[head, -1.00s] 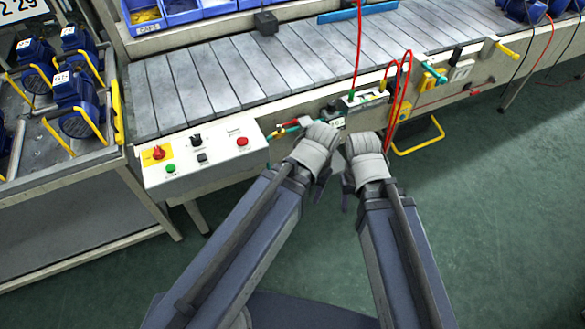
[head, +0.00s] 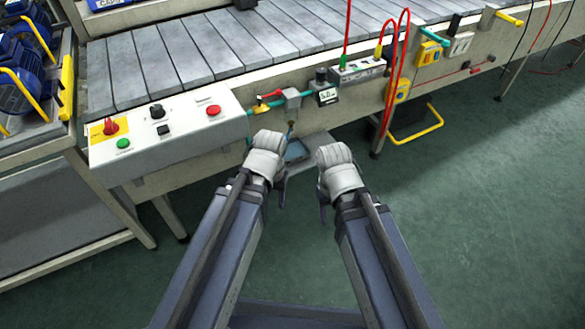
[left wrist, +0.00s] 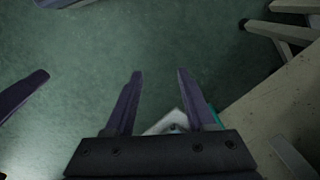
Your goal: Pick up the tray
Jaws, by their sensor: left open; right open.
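A small grey tray (head: 320,140) shows in the head view below the conveyor's front edge, under a small valve. Its inside looks bluish, and its near left part is hidden by my left gripper. My left gripper (head: 273,182) is open and empty at the tray's near left side. In the left wrist view, its two fingers (left wrist: 160,95) stand apart, with a pale object, perhaps the tray's edge, partly behind them. My right gripper (head: 325,195) is open at the tray's near right side. I cannot tell whether either gripper touches the tray.
A control box (head: 170,130) with buttons sticks out at the left of the conveyor (head: 200,50). Red hoses (head: 393,70) hang at the right, above a yellow handle (head: 420,135). A cart with blue pumps (head: 20,85) stands far left. The green floor (head: 500,230) is clear.

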